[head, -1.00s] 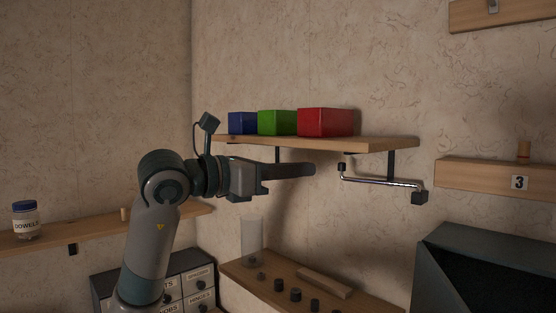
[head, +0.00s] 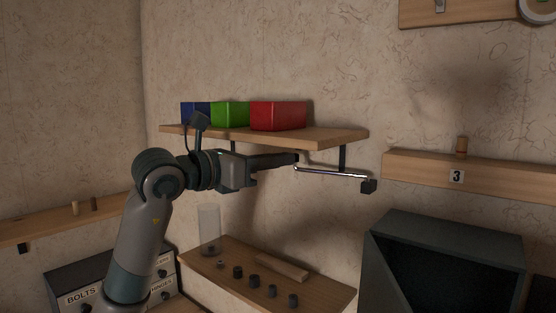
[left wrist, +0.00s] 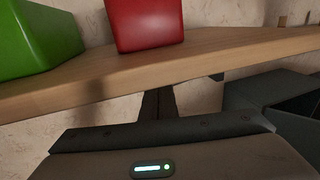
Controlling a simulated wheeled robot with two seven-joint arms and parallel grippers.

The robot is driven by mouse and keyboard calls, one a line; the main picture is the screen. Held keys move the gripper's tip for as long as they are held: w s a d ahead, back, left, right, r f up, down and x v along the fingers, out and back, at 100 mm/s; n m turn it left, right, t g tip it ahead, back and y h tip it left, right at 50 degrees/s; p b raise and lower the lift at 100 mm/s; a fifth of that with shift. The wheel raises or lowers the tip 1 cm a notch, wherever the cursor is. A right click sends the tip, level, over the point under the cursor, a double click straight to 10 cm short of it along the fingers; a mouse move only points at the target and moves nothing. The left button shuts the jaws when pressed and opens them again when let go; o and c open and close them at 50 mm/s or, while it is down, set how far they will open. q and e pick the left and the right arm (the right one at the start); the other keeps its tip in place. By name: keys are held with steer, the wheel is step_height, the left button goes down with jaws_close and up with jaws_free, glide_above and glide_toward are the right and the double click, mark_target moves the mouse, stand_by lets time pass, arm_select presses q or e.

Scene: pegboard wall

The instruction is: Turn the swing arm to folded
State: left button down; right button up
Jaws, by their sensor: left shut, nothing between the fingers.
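The swing arm (head: 335,172) is a thin shiny metal rod under the wooden shelf, with a dark block at its right end (head: 368,187). It sticks out along the shelf's underside towards the right. Its left end is hidden by my left gripper (head: 296,159), whose fingertips overlap it in the head view; I cannot tell whether they touch. The left gripper is shut and empty, pointing right below the shelf. In the left wrist view the dark fingers (left wrist: 158,104) reach under the shelf edge, and the swing arm cannot be made out. My right gripper is not in view.
The shelf (head: 330,139) carries blue, green and red (head: 277,116) boxes just above my gripper. A dark bracket (head: 342,158) supports it near the swing arm. A dark open bin (head: 440,235) stands lower right. A lower ledge (head: 330,285) holds small dark pegs.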

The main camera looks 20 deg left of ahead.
arm_select(q)
steer(key=w+h, duration=0.1)
steer(key=w, duration=0.1)
steer(key=w+m+g+h+b, duration=0.1)
steer(key=w, duration=0.1)
steer(key=shift+w+m+g, duration=0.3)
steer(key=shift+w, duration=0.05)
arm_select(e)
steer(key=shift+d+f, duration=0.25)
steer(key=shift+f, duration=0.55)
arm_select(q)
steer(key=shift+a+b, duration=0.15)
steer(key=shift+b, duration=0.2)
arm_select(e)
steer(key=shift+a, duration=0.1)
